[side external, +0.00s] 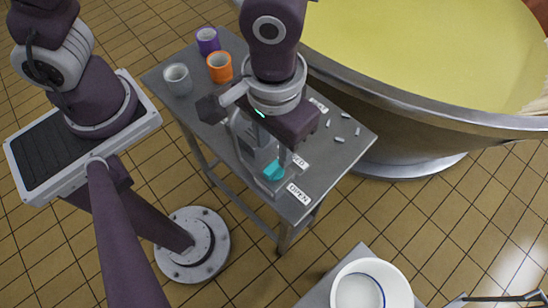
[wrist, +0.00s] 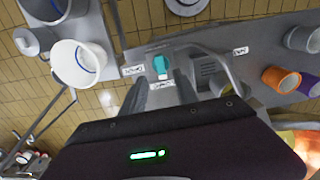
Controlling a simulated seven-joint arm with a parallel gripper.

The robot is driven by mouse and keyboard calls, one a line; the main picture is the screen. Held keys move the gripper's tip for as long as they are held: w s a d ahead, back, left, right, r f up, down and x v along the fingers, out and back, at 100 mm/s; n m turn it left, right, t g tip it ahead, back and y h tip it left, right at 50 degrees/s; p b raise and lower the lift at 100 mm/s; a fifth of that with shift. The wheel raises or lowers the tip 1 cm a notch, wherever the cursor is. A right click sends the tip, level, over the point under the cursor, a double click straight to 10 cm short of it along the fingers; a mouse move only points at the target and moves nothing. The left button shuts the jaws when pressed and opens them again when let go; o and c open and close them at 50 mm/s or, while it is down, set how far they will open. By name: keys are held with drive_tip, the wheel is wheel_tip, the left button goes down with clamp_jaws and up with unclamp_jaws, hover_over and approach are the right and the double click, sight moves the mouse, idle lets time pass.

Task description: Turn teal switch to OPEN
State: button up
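The teal switch (side external: 273,172) sits on a grey box on the narrow metal table and also shows in the wrist view (wrist: 161,64). Its handle seems to point toward the label ending in "ED" (side external: 299,162), lying near the fingers in the wrist view (wrist: 162,84). The OPEN label (side external: 298,193) lies nearer the table's front corner, at the left of the switch in the wrist view (wrist: 133,70). My gripper (side external: 272,150) is over the switch, pointing down. In the wrist view its two fingers (wrist: 161,86) are apart with the switch just beyond their tips; contact cannot be told.
Purple (side external: 208,40), orange (side external: 219,67) and grey (side external: 177,79) cups stand at the table's far end. Several small pale pieces lie right of my gripper. A white bucket (side external: 372,285) stands at the front right.

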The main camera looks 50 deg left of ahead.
sight(274, 166)
wheel_tip(274, 166, down, 7)
drive_tip(key=shift+r, duration=0.1)
clamp_jaws()
